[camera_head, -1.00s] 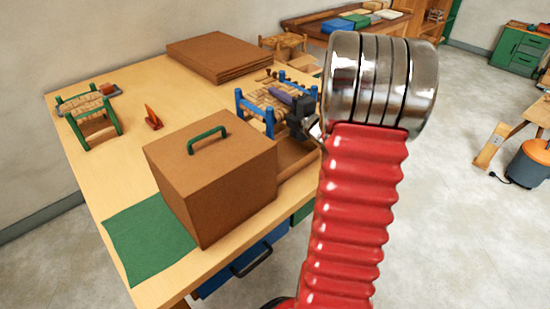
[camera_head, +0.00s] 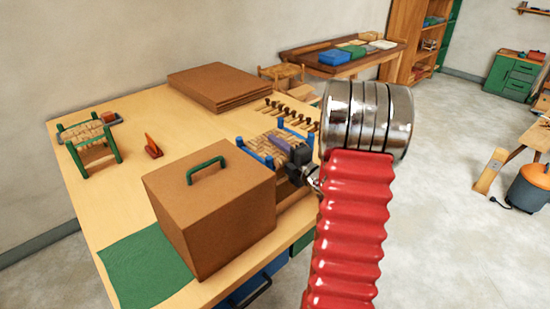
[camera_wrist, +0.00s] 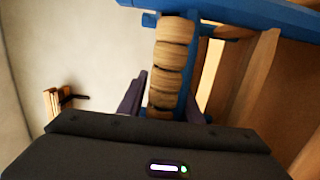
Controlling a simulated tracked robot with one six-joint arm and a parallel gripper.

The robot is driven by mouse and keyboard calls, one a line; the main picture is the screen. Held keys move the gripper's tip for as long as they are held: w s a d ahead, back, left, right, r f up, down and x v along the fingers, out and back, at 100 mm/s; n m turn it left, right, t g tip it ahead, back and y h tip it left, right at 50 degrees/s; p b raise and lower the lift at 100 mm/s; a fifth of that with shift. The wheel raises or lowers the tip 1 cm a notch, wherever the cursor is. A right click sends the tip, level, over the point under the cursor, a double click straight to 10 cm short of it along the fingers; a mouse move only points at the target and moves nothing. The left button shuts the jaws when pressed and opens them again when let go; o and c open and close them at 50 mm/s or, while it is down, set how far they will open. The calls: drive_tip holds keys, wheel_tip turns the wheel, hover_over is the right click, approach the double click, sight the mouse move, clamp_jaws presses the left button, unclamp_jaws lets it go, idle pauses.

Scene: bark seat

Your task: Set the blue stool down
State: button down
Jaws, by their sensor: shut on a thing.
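The blue stool (camera_head: 262,157), with blue posts and a woven tan bark seat, is behind the brown box at the table's right side. Its legs are mostly hidden by the box, so I cannot tell whether they touch the table. My gripper (camera_head: 283,145) is shut on the stool's near seat edge. In the wrist view the woven rail (camera_wrist: 171,62) runs between the two dark fingers of the gripper (camera_wrist: 163,105), beside a blue bar (camera_wrist: 255,12).
A brown box (camera_head: 225,220) with a green handle stands close in front of the stool. Behind the stool lies a row of several dark-headed tools (camera_head: 288,112). A brown stack (camera_head: 222,88), a green stool (camera_head: 110,135) and an orange item (camera_head: 152,147) sit farther left. Mid-table is clear.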

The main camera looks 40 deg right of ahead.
drive_tip(key=shift+f, duration=1.95)
drive_tip(key=c, duration=1.3)
unclamp_jaws()
drive_tip(key=shift+o, duration=0.2)
drive_tip(key=s, duration=1.2)
drive_tip(key=shift+a, duration=0.45)
drive_tip(key=shift+s, duration=0.1)
